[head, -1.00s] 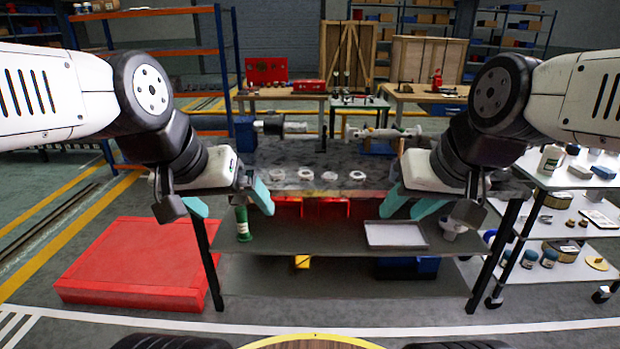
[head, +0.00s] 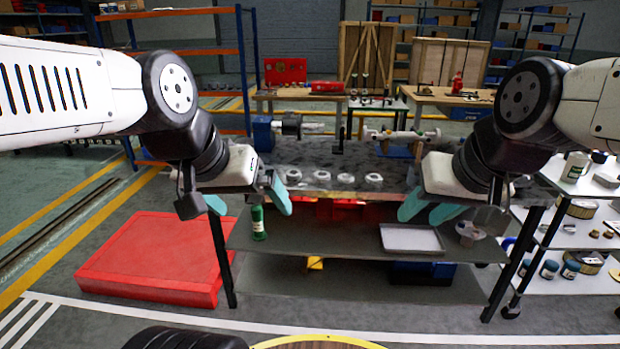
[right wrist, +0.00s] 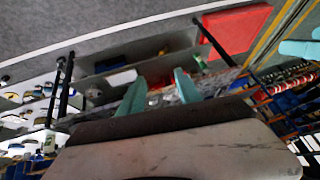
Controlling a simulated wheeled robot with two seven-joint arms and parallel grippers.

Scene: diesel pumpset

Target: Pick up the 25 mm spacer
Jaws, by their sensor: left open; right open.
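My left gripper (head: 248,205) is open and empty in front of the bench's left part, left of the rings. My right gripper (head: 425,212) is open and empty in front of the bench's right part, right of the rings. In the right wrist view the teal fingers of my right gripper (right wrist: 160,92) stand apart with nothing clearly between them.
The lower shelf (head: 320,240) holds a green bottle (head: 258,222) and a grey tray (head: 411,238). A red platform (head: 155,258) lies on the floor at left. A white shelf cart (head: 575,228) with jars stands at right. Metal shaft parts (head: 300,125) lie at the bench's back.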

